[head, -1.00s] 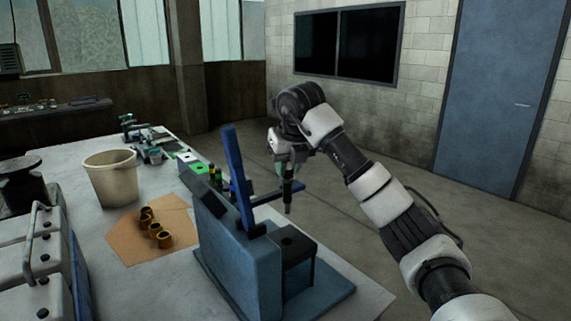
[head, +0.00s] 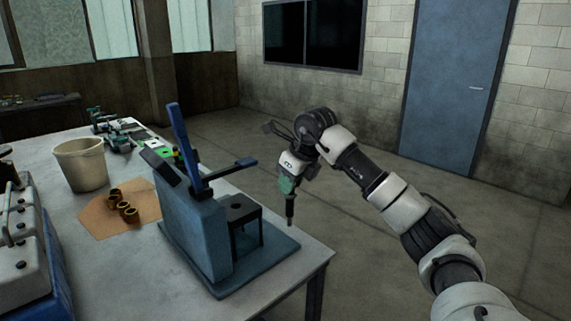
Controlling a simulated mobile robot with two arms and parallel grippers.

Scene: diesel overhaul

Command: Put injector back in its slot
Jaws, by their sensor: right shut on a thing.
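My right gripper (head: 293,174) points down beyond the right edge of the workbench. It is shut on the injector (head: 290,203), a dark, narrow part with a green upper section that hangs roughly upright below the jaws. The injector is clear of the blue test stand (head: 196,238), which stands on the bench to its left with a blue lever (head: 184,145). A black block with a hole in its top (head: 240,207) sits on the stand's base. I cannot make out which opening is the injector's slot. My left gripper is not in view.
The white workbench (head: 112,266) also holds a beige bucket (head: 80,166), brass bushings (head: 128,211) on brown paper (head: 93,220), and small green-and-black parts at the back. A light grey engine part (head: 20,265) stands at the left. Open floor lies right of the bench.

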